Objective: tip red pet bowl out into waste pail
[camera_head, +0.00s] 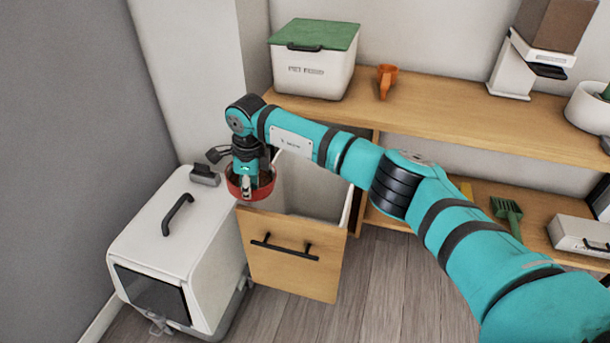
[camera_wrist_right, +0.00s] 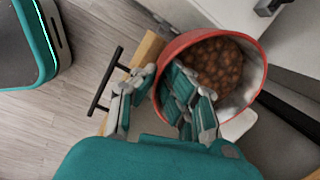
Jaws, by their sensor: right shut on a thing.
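The red pet bowl (camera_head: 235,188) is held in my right gripper (camera_head: 248,187) in the head view, above the left side of the pulled-out wooden drawer. In the right wrist view the bowl (camera_wrist_right: 176,47) has a grey inside with brown kibble (camera_wrist_right: 214,63) at its bottom. The right gripper (camera_wrist_right: 157,88) is shut on its wall, one finger inside and one outside. The bowl looks roughly upright. The waste pail (camera_head: 310,188) appears to be the pale grey bin in the open drawer, partly hidden by my arm and the bowl. My left gripper is not in view.
A white litter box (camera_head: 165,225) with a black handle stands left of the drawer front (camera_head: 290,262). A green-lidded pet food box (camera_head: 314,75) and an orange mug (camera_head: 386,82) stand on the shelf (camera_head: 440,115) behind. A green brush (camera_head: 508,212) lies on the lower shelf.

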